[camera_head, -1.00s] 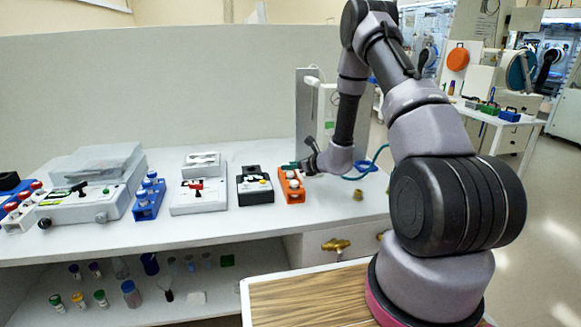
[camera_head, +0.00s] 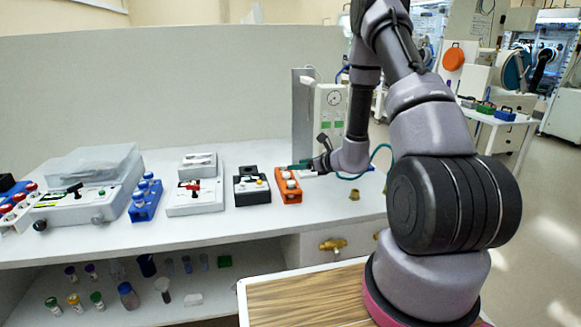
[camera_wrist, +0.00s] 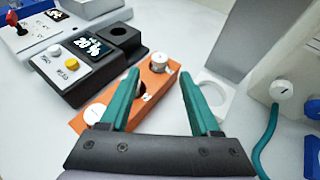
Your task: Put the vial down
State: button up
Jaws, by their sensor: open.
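An orange rack (camera_head: 290,190) stands on the white bench, and it also fills the middle of the wrist view (camera_wrist: 153,82). White-capped vials sit in it: one at its far end (camera_wrist: 160,63) and one at its near end (camera_wrist: 95,112). The one just put down cannot be told apart by looks. My gripper (camera_wrist: 160,74) is open, its two teal fingers spread above the rack with nothing held between them. The far vial shows between and just beyond the fingertips. The left finger hides part of the rack's middle. In the head view my gripper (camera_head: 302,165) is just above the rack's far end.
A black device with a display (camera_wrist: 88,52) stands close left of the rack. A white holder with a round hole (camera_wrist: 211,90) lies to its right. A tall grey panel and a dial box (camera_head: 332,105) stand behind. A blue rack (camera_head: 146,200) is farther left.

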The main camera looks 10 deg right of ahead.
jog(key=s+a+r+n+g+y, duration=0.2)
jog(key=s+a+r+n+g, duration=0.15)
jog(key=s+r+n, duration=0.65)
jog(key=s+a+r+n+g+y, duration=0.25)
jog(key=s+a+r, duration=0.3)
jog(key=r, duration=0.75)
jog(key=s+d+r+n+t+h, duration=0.1)
jog(key=s+d+r+n+h, duration=0.3)
jog(key=s, duration=0.5)
jog(key=s+d+r+n+t+h, duration=0.1)
jog(key=s+d+r+n+h, duration=0.4)
jog(key=s+r+n, duration=0.3)
jog(key=shift+s+d+h, duration=0.3)
jog(key=shift+s+h, duration=0.15)
jog(key=shift+h, duration=0.1)
jog(key=shift+n, duration=0.25)
